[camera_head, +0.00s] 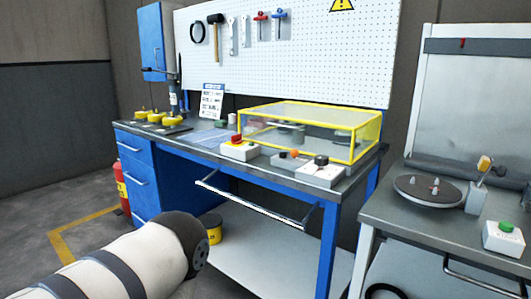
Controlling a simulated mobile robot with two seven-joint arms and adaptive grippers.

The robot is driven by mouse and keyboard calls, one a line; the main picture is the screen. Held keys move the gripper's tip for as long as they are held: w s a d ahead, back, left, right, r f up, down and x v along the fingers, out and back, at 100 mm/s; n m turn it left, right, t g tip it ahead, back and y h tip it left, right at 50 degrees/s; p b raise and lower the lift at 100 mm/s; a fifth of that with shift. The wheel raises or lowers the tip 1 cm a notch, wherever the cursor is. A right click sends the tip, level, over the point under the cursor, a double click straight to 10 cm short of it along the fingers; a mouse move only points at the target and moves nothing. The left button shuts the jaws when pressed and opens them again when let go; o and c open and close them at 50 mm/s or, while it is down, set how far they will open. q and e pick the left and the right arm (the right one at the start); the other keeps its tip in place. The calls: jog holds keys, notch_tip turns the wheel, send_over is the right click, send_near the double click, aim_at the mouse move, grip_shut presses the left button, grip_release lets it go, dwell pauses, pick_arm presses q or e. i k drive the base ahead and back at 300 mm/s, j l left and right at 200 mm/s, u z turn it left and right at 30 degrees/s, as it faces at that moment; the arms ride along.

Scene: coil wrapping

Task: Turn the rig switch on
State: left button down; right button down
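Several controls could be the rig switch; I read no label naming it. On the blue workbench's front edge stand a white box with a black knob (321,160), a grey box with an orange part (292,154) and a box with a red button (238,139). The black knob's setting is too small to tell. On the right table, a lever with a yellow tip (484,164) rises from a grey block, and a green button (506,226) tops a white box. A white, dark-banded link of mine enters at lower left. Neither gripper shows.
A yellow-framed clear cover (352,121) stands on the workbench (208,153) behind the boxes. A rail (250,207) juts from the bench front. The right table (400,212) carries a round dark plate (418,186). A fire extinguisher (121,186) stands at left.

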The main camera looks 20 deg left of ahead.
aim_at(235, 138)
jog(key=i+j+z, duration=0.1)
jog(key=j, duration=0.55)
jog(key=i+j+z, duration=0.15)
jog(key=j, duration=0.5)
jog(key=j+z, duration=0.1)
jog(key=j, duration=0.6)
jog(key=i, duration=0.05)
